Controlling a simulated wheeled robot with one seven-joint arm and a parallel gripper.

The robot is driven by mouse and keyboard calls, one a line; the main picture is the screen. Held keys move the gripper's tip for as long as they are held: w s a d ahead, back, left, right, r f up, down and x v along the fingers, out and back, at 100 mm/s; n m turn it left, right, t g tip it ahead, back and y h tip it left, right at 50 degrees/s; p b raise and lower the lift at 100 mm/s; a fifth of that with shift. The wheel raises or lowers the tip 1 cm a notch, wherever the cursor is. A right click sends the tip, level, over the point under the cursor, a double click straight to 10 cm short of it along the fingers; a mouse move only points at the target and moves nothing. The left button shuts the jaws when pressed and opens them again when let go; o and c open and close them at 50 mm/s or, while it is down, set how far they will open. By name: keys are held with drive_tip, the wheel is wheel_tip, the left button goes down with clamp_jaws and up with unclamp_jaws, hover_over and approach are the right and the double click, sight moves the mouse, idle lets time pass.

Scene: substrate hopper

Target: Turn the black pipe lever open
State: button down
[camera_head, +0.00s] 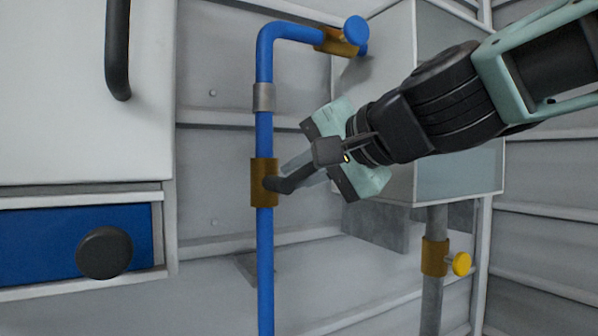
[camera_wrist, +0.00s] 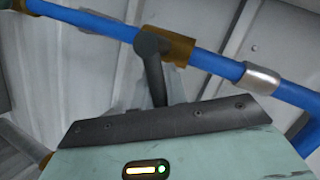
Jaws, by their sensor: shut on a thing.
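The black pipe lever (camera_head: 285,183) juts out from a brass valve body (camera_head: 264,194) on the vertical blue pipe (camera_head: 265,270). It points right and slightly up from the valve in the head view. My gripper (camera_head: 308,168) is to the right of the pipe, shut on the outer part of the lever. In the wrist view the lever (camera_wrist: 154,68) runs from the brass valve (camera_wrist: 180,49) down behind the gripper's edge. The lever's outer end and the fingertips are hidden there.
A blue knob (camera_head: 356,30) sits on an upper brass fitting. A grey hopper box (camera_head: 460,172) stands behind my arm, with a yellow knob (camera_head: 461,264) on the pipe below. A white cabinet (camera_head: 80,110) and blue drawer (camera_head: 50,243) with a black knob (camera_head: 104,253) are left.

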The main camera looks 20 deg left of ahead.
drive_tip(key=c, duration=1.4)
unclamp_jaws()
drive_tip(key=shift+d, duration=0.1)
drive_tip(key=b+v, duration=0.6)
drive_tip(key=v, duration=1.1)
drive_tip(key=shift+d+r, duration=0.1)
drive_tip(key=shift+c, duration=0.4)
